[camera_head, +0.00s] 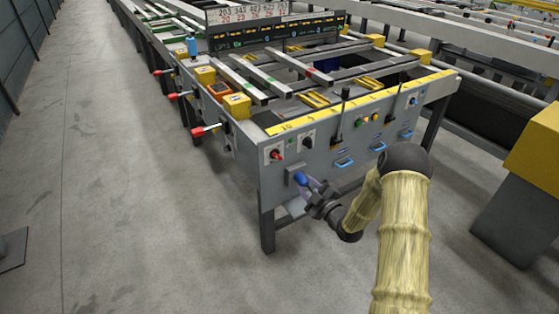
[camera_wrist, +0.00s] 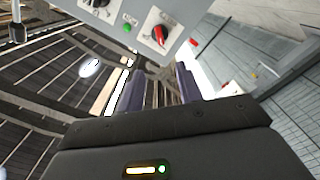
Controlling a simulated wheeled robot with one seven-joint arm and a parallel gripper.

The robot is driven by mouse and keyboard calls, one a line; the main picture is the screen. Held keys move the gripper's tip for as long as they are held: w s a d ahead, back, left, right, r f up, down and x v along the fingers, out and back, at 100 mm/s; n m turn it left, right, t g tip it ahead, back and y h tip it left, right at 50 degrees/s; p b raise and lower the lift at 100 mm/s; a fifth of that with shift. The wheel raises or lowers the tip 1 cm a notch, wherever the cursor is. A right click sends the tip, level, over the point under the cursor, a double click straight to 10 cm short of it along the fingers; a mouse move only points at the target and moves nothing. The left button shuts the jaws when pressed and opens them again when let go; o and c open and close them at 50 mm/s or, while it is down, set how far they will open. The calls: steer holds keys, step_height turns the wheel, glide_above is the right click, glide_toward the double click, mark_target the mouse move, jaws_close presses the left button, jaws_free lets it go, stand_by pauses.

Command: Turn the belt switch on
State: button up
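The grey front panel (camera_head: 340,140) of the runout table carries a red rotary knob (camera_head: 276,155) at its left corner and a black knob (camera_head: 308,142) beside it. In the wrist view the red knob (camera_wrist: 160,35) sits on a white plate, with a green light (camera_wrist: 127,28) and the black knob (camera_wrist: 98,4) to its left. I cannot read which is the belt switch. My gripper (camera_wrist: 160,88) is open and empty, its two dark fingers apart. In the head view my gripper (camera_head: 318,192) is below the knobs, apart from them.
A blue part (camera_head: 301,180) shows near my gripper's tip on the panel. Blue handles (camera_head: 345,162), push buttons (camera_head: 367,118) and black levers (camera_head: 343,105) are farther right. Red-ended levers (camera_head: 203,131) project from the table's left side. Open floor (camera_head: 140,220) lies left.

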mark_target(278, 158)
steer(key=b+x, duration=0.1)
steer(key=x, duration=1.6)
steer(key=shift+c, duration=0.2)
jaws_close()
